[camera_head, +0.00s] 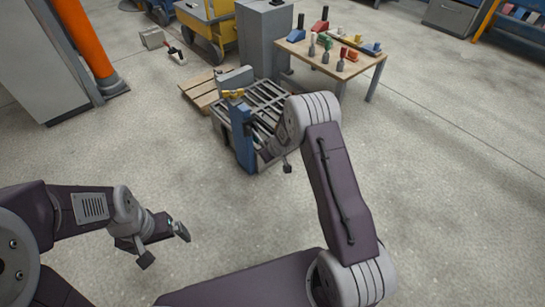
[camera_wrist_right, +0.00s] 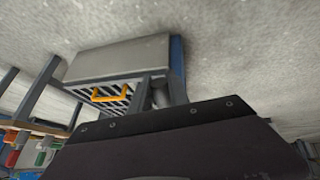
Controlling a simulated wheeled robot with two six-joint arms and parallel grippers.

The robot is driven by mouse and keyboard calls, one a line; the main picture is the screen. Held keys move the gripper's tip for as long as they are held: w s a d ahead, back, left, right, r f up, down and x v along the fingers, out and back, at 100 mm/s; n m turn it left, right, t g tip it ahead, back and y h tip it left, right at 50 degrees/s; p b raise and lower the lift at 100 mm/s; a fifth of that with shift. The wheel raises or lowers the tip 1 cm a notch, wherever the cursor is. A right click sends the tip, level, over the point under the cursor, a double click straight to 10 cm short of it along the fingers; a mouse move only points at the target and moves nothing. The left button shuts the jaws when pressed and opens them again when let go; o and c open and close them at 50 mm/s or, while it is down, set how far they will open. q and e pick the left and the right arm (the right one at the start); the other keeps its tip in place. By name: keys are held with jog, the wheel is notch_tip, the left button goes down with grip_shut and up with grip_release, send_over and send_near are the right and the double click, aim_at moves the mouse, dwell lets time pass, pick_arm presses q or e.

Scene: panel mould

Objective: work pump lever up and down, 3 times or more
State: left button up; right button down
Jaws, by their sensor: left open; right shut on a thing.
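The pump unit stands on the floor at the upper middle of the head view, with a blue upright (camera_head: 242,145) at its front and a slatted grey frame (camera_head: 272,98) behind. My right gripper (camera_head: 270,150) is low beside the blue upright, partly hidden by its own wrist. It is shut on the pump lever, which is mostly hidden; I cannot tell the lever's angle. In the right wrist view, dark gripper plates (camera_wrist_right: 180,140) cover the lower part of the picture. My left gripper (camera_head: 164,246) is open and empty over bare floor, apart from the unit.
A yellow handle (camera_head: 233,93) sits atop the unit, and a wooden pallet (camera_head: 199,92) lies behind it. A table (camera_head: 368,62) with coloured tools stands behind to the right. An orange post (camera_head: 84,38) rises at left. The floor at right is clear.

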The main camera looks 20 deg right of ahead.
jog(key=shift+w+f+t+b, duration=0.15)
jog(key=shift+f+t+b, duration=0.25)
jog(key=shift+f, duration=0.15)
jog(key=shift+w+a+f+t, duration=0.15)
jog(key=shift+w+f+t, duration=0.05)
jog(key=shift+t, duration=0.1)
jog(key=shift+w+y, duration=0.1)
jog(key=shift+y, duration=0.2)
jog(key=c, duration=1.3)
grip_release()
jog(key=shift+o, duration=0.2)
jog(key=p+v, duration=0.6)
jog(key=v, duration=0.3)
